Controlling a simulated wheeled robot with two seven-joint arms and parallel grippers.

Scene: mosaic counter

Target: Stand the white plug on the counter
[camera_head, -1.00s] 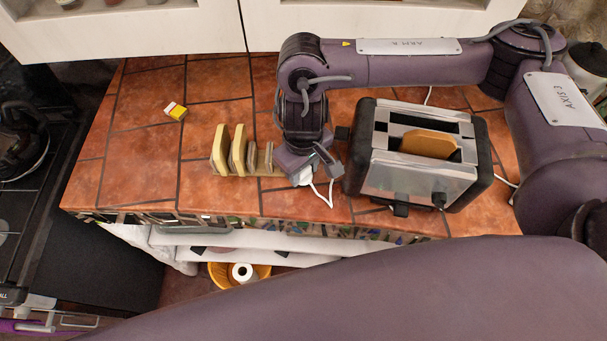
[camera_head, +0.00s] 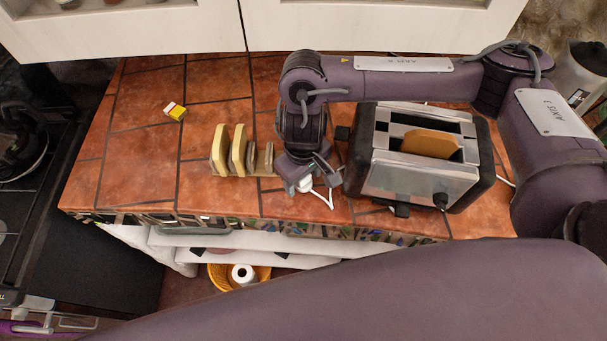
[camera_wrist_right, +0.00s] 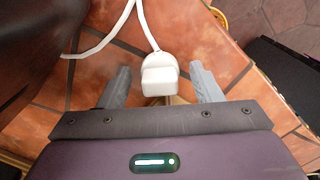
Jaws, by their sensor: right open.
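The white plug (camera_wrist_right: 159,76) with its white cord is between the two fingers of my right gripper (camera_wrist_right: 160,70) in the wrist view. The fingers are open, with a visible gap on each side of the plug. In the head view the right gripper (camera_head: 314,181) is low over the counter (camera_head: 215,105), just left of the toaster. The plug (camera_head: 304,185) shows there only as a small white patch, partly hidden by the fingers. I cannot tell whether its underside rests on the tiles. My left gripper is not in view.
The toaster (camera_head: 415,175), holding bread (camera_head: 430,142), stands close on the right. A rack (camera_head: 265,172) with yellow slices (camera_head: 238,150) stands close on the left. A small yellow-and-white box (camera_head: 175,110) lies farther left. The tiles around that box are clear.

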